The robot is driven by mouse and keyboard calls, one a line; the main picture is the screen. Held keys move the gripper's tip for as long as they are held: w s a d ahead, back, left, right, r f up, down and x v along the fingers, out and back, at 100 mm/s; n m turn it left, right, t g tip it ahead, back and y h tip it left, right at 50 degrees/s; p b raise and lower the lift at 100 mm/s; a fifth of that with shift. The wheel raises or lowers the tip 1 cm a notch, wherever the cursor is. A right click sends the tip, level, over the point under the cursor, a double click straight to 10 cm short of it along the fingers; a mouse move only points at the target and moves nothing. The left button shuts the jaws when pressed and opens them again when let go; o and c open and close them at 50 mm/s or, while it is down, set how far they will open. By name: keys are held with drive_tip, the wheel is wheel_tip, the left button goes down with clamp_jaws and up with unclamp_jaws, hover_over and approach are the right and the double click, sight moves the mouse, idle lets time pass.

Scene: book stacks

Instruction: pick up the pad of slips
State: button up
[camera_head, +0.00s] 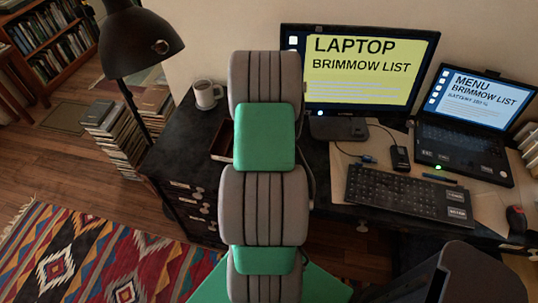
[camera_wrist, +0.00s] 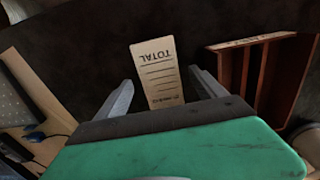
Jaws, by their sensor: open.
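The pad of slips (camera_wrist: 157,71) shows in the wrist view as a small tan block printed with "TOTAL" and ruled lines, lying on the dark desk top. My gripper (camera_wrist: 165,95) is open, with one grey finger to each side of the pad in that view. The pad's near end is partly hidden by the gripper body. I cannot tell the height of the fingers above the desk. In the head view my grey and green arm hides the pad and the gripper.
A wooden tray (camera_wrist: 223,75) lies right of the pad in the wrist view. The head view shows a mug (camera_head: 207,94), monitor (camera_head: 362,68), laptop (camera_head: 463,145), keyboard (camera_head: 409,192) and black mouse (camera_head: 516,218) on the desk. A lamp (camera_head: 137,47) stands at the left.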

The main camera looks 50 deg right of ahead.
drive_tip(key=c, duration=1.5)
drive_tip(key=shift+r, duration=0.25)
drive_tip(key=shift+c, duration=0.2)
drive_tip(key=shift+s+a+r+p, duration=0.1)
drive_tip(key=shift+a+r+p, duration=0.2)
drive_tip(key=shift+r+p, duration=0.4)
drive_tip(key=s+a+p, duration=0.3)
drive_tip(key=s+a, duration=0.1)
drive_tip(key=a, duration=0.6)
drive_tip(key=s+a+p, duration=0.4)
drive_tip(key=s+a, duration=0.1)
drive_tip(key=a, duration=0.6)
drive_tip(key=shift+s+a+f, duration=0.15)
drive_tip(key=shift+a, duration=0.1)
wheel_tip(320, 180, up, 6)
drive_tip(key=shift+p, duration=0.35)
